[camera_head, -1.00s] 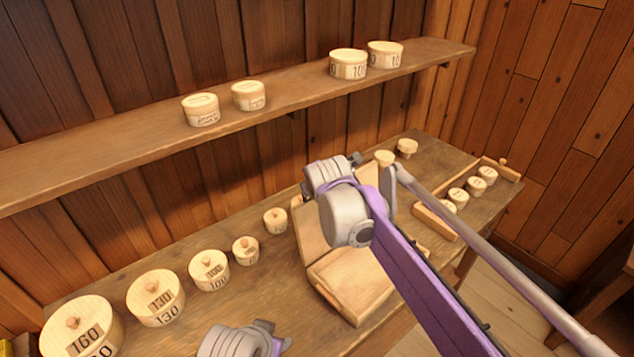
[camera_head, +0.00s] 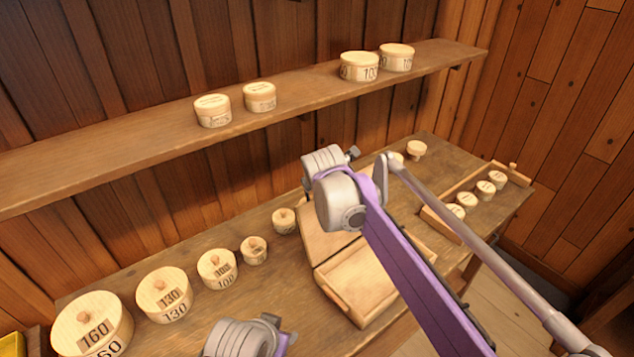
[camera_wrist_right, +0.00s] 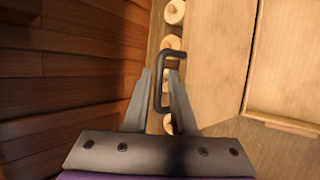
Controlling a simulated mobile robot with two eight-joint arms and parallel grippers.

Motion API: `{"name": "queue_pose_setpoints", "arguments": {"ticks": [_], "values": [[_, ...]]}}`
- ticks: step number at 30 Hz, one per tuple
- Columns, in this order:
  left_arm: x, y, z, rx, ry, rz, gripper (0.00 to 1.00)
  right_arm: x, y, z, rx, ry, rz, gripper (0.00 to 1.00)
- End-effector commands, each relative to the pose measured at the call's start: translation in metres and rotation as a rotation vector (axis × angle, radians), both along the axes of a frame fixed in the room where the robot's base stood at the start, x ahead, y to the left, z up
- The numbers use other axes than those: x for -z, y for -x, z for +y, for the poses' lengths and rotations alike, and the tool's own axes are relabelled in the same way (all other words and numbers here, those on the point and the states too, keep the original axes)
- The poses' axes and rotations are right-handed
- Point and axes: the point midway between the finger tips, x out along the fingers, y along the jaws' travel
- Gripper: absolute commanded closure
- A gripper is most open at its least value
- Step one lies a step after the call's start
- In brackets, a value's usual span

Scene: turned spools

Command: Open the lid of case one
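The wooden case (camera_head: 372,283) lies on the workbench with its shallow base in front. Its lid (camera_head: 322,236) is raised and tilted back behind the base; pale panels, probably of the case, fill the right of the right wrist view (camera_wrist_right: 212,60). My right gripper (camera_head: 348,155) is above the lid, its fingers largely hidden by the wrist in the head view. In the right wrist view a black bent handle (camera_wrist_right: 160,82) lies between its parted fingers, with visible gaps. My left gripper (camera_head: 272,325) is low in the head view, its fingers mostly hidden.
Round lidded boxes (camera_head: 165,293), numbered 160, 130 and 100, and smaller ones line the bench left of the case. A long tray (camera_head: 442,224) with several spools lies at right. A shelf (camera_head: 300,92) with several round boxes runs along the wall above.

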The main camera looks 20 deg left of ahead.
Motion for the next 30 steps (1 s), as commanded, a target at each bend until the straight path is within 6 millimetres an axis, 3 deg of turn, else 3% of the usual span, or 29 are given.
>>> {"name": "queue_pose_setpoints", "arguments": {"ticks": [8,21,30], "values": [[0.001,0.001,0.0,0.0,0.0,0.001,0.5,-0.007,0.006,-0.003,0.001,0.0,0.001,0.75],[0.006,0.003,0.0,0.0,0.0,0.006,0.5,-0.065,0.058,-0.024,-0.001,0.0,0.0,0.75],[0.006,0.003,0.0,0.0,0.0,0.006,0.5,-0.078,0.069,-0.029,0.0,0.0,0.0,0.75]]}}
